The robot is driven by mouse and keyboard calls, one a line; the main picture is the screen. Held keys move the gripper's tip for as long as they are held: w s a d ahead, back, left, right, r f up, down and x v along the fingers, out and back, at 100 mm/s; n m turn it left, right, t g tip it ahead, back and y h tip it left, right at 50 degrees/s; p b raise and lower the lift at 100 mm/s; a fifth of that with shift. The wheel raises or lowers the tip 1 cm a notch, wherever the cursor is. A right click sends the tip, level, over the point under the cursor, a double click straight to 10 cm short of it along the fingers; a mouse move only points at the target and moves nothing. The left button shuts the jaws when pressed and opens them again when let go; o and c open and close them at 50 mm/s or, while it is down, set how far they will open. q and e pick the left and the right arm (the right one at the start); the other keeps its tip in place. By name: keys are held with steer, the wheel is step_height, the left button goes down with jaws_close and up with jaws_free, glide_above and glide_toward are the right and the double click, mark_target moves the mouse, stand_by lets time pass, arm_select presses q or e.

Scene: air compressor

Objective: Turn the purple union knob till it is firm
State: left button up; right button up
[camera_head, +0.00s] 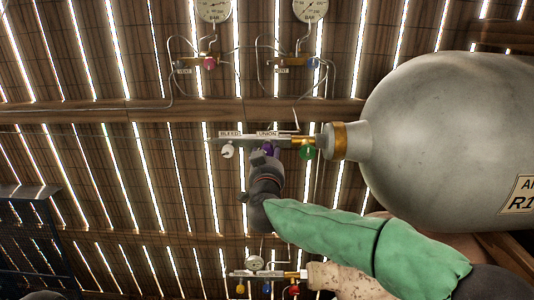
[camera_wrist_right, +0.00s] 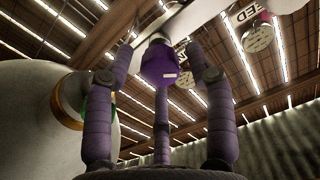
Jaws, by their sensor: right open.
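The purple union knob (camera_head: 268,149) hangs under the UNION label (camera_head: 267,134) on the middle manifold in the head view. In the right wrist view the knob (camera_wrist_right: 159,66) is large and close, with a pale mark low on its side. My right gripper (camera_head: 264,158) is just below the knob, and its own body hides part of the knob. In the right wrist view its fingers (camera_wrist_right: 163,75) stand apart around the knob. The gripper is open; I cannot tell whether any finger touches the knob. My left gripper is not in view.
A white BLEED knob (camera_head: 227,151) is left of the union knob and a green knob (camera_head: 307,153) is right of it. A large grey tank (camera_head: 440,130) fills the right. Gauges and valves (camera_head: 210,62) hang above; another manifold (camera_head: 265,275) sits below.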

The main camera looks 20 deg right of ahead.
jaws_close()
stand_by(0.6)
